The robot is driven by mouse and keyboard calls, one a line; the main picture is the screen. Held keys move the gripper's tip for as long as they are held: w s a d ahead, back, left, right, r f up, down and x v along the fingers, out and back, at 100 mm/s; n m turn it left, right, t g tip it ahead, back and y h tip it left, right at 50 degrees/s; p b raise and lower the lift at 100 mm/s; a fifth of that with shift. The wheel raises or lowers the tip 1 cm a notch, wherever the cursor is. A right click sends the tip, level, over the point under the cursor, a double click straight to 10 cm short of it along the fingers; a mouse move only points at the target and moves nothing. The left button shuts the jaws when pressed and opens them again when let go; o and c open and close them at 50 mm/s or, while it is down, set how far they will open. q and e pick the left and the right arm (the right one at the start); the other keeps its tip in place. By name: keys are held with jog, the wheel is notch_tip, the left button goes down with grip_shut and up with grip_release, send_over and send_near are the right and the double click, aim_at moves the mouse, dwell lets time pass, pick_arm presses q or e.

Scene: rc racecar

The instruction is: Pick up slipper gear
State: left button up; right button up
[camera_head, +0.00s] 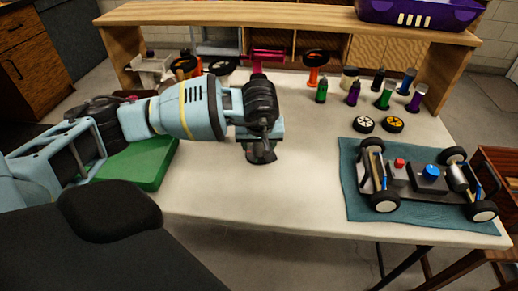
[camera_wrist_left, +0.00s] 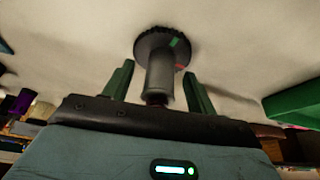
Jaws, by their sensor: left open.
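The slipper gear, a dark grey toothed disc with a round shaft (camera_wrist_left: 157,75), shows in the left wrist view. It has small green and red marks. My left gripper (camera_wrist_left: 158,84) is open, with one green finger on each side of the shaft. The fingers appear apart from the shaft. In the head view my left gripper (camera_head: 262,143) points down over the white table, left of the car. A dark shape below it is probably the gear, mostly hidden by the wrist. My right gripper is not in view.
A green box (camera_head: 140,163) lies under my left forearm. An RC car (camera_head: 430,181) stands on a teal mat (camera_head: 358,207) at the right. A wooden shelf (camera_head: 300,16) spans the back. The table's middle is clear.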

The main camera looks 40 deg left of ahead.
pick_arm(q)
jog(key=shift+c, duration=0.4)
jog(key=c, duration=1)
jog(key=shift+r, duration=0.55)
notch_tip(320, 180, up, 2)
jog(key=shift+r, duration=0.25)
jog(key=s, duration=0.5)
jog(key=s+r, duration=0.1)
jog(key=s, duration=0.4)
jog(key=s+d, duration=0.1)
jog(key=s, duration=0.5)
jog(key=shift+r, duration=0.15)
